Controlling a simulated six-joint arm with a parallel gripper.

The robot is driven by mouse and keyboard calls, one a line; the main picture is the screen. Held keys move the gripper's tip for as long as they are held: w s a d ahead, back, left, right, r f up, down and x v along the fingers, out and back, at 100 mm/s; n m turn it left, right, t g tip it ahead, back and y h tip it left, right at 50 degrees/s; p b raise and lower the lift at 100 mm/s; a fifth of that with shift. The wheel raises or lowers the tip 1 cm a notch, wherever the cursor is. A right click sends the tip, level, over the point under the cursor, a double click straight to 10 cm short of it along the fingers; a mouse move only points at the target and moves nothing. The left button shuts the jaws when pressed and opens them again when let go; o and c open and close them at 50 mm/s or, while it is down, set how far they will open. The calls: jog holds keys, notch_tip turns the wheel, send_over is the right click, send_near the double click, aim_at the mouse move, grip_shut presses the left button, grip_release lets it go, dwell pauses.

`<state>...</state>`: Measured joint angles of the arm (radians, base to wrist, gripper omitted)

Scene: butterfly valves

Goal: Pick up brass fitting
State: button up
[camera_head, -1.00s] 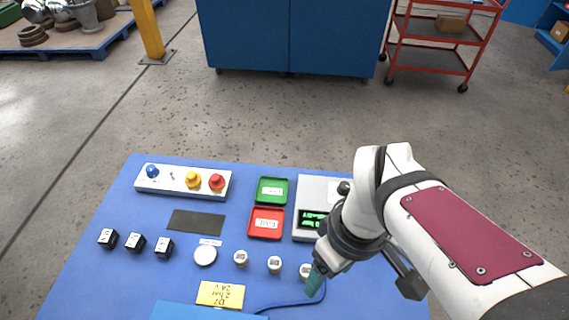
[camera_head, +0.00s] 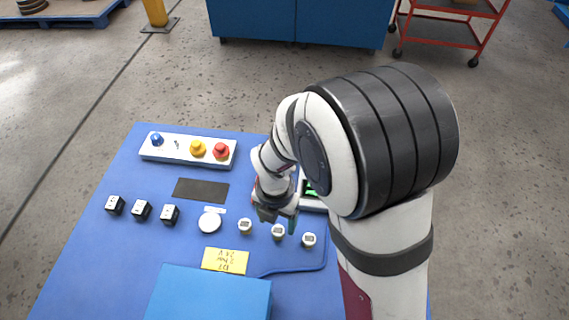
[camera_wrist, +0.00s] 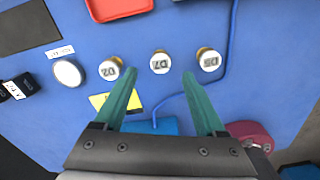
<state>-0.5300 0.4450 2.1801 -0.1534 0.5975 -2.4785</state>
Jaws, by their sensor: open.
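Three fittings with white labelled caps stand in a row on the blue table. In the wrist view brass shows under the caps marked D2 (camera_wrist: 110,68), D7 (camera_wrist: 160,62) and D5 (camera_wrist: 209,60). In the head view they are the left fitting (camera_head: 245,226), middle fitting (camera_head: 278,231) and right fitting (camera_head: 309,239). My gripper (camera_wrist: 160,78) has its two green fingers apart and empty. The D7 fitting appears between and just past the fingertips. In the head view my gripper (camera_head: 278,215) is close to the middle fitting; their height gap is unclear.
A yellow note (camera_head: 225,260) reads D7, 2 bar, 24 V. A white disc (camera_head: 209,222) is left of the fittings, and a blue cable (camera_wrist: 225,65) runs past D5. Black blocks (camera_head: 141,210) and a button panel (camera_head: 188,150) stand further left.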

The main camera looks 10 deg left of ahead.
aim_at(277, 230)
notch_tip(277, 230, down, 4)
jog(key=shift+f, duration=0.1)
grip_shut()
